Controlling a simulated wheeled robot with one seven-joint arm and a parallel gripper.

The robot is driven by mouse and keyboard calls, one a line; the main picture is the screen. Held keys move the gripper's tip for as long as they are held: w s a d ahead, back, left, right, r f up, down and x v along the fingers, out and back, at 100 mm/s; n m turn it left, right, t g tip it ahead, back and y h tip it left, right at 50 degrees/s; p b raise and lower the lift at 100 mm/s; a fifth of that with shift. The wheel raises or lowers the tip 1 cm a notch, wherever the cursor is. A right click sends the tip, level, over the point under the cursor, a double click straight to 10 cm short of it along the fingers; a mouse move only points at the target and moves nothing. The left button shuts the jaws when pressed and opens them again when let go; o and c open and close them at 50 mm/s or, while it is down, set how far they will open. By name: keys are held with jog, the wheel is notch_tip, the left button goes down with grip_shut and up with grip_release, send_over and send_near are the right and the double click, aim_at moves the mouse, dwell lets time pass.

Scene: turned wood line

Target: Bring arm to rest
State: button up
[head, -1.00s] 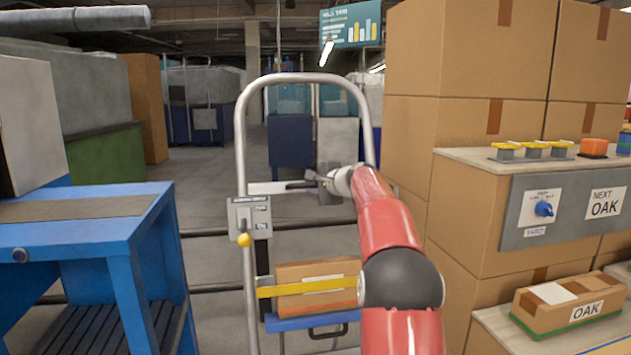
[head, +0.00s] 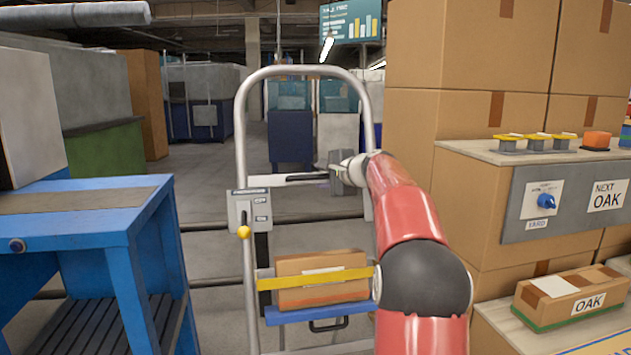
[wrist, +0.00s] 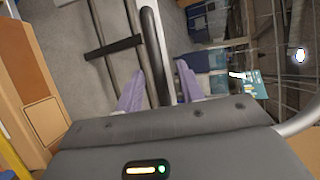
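My red arm reaches forward at the right of the metal cart (head: 241,130) in the head view. My gripper (head: 333,178) is at the right end of the dark handle bar (head: 300,178) on the cart's crosspiece. In the wrist view, the two pale lavender fingers of my gripper (wrist: 160,75) stand apart, with the dark bar (wrist: 151,40) passing between them in the picture. Gaps show on both sides of the bar. I cannot tell how deep it lies between the fingers.
A carton with a yellow strap (head: 320,290) sits on the cart. A blue workbench (head: 100,215) stands at left. At right are stacked cartons (head: 440,60), a control panel with a blue knob (head: 546,200) and a carton marked OAK (head: 570,299). Open floor lies behind the cart.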

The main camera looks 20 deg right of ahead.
jog(key=shift+v, duration=1.35)
jog(key=shift+a, duration=0.15)
jog(key=s+a+f+n+g, duration=0.3)
jog(key=s+a+n, duration=0.1)
jog(key=s+a, duration=0.55)
jog(key=s+a+f+n+g, duration=0.25)
jog(key=s+a+n, duration=0.25)
jog(key=s+a, duration=0.45)
jog(key=s+a+f+n+g+h, duration=0.1)
jog(key=s+f+n, duration=0.3)
jog(key=s+f, duration=0.4)
jog(key=s+a+f+n+g+h, duration=0.1)
jog(key=s+a+f+n, duration=0.3)
jog(key=s+f, duration=0.4)
jog(key=s+g, duration=0.1)
jog(key=s, duration=0.6)
jog(key=shift+f+h, duration=0.3)
jog(key=shift+s, duration=0.1)
